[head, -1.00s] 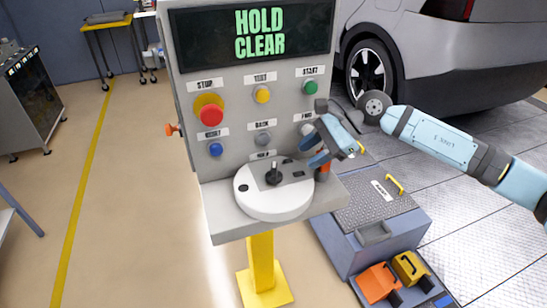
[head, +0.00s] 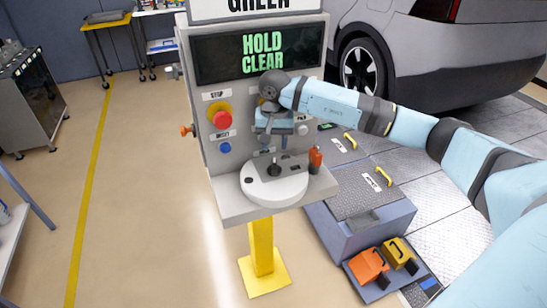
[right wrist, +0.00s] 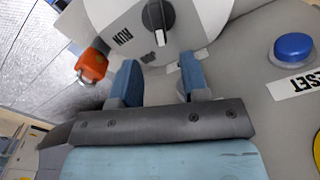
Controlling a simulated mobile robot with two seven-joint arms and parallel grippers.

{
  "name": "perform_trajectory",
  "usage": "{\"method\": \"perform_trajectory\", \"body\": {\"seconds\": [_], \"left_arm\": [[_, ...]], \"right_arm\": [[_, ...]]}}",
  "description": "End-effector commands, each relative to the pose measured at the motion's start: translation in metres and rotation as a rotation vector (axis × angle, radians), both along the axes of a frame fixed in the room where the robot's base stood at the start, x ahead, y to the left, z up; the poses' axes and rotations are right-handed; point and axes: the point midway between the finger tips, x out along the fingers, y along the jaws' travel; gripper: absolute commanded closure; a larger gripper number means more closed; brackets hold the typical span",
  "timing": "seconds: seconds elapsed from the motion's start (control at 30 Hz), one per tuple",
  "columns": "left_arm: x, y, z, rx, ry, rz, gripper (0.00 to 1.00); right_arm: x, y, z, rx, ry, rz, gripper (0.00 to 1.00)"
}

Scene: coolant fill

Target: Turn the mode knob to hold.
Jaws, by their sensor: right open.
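The mode knob (head: 274,170) is a black knob on a round white disc (head: 272,194) on the panel's lower shelf. In the right wrist view the knob (right wrist: 157,16) has a white pointer mark, and a RUN label lies beside it on the disc. My right gripper (head: 274,146) is above the disc, in front of the panel's buttons. In the right wrist view its two blue fingers (right wrist: 159,75) are apart with nothing between them, and the knob lies beyond them, untouched. The arm hides some buttons. My left gripper is not in view.
The display (head: 262,54) reads HOLD CLEAR. A red stop button (head: 222,119) and a blue reset button (head: 225,147) are left of my gripper. An orange-red part (head: 316,160) stands right of the disc. A blue-grey box (head: 362,236) and a car stand at the right.

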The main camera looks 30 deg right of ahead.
Motion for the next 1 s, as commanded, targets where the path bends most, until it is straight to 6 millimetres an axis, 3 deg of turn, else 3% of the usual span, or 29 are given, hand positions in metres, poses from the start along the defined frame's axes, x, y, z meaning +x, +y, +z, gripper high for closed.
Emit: {"method": "perform_trajectory", "body": {"seconds": [0.1,0.3,0.73,0.77,0.93,1.0], "left_arm": [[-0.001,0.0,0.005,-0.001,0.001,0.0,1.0],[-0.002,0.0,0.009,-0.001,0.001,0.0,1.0],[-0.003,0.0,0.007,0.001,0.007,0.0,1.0],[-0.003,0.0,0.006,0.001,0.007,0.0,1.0],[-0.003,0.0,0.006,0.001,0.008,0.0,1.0],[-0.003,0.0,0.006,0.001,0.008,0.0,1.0]], "right_arm": [[-0.001,0.0,-0.024,0.001,0.004,0.0,0.58],[0.0,0.0,-0.053,0.002,0.001,-0.001,0.58],[0.0,0.0,-0.065,0.002,-0.001,0.0,0.58],[0.0,0.0,-0.065,0.002,-0.001,0.0,0.61],[0.0,0.0,-0.065,0.002,-0.001,-0.001,1.0],[0.0,0.0,-0.065,0.002,-0.001,-0.001,1.0]]}}
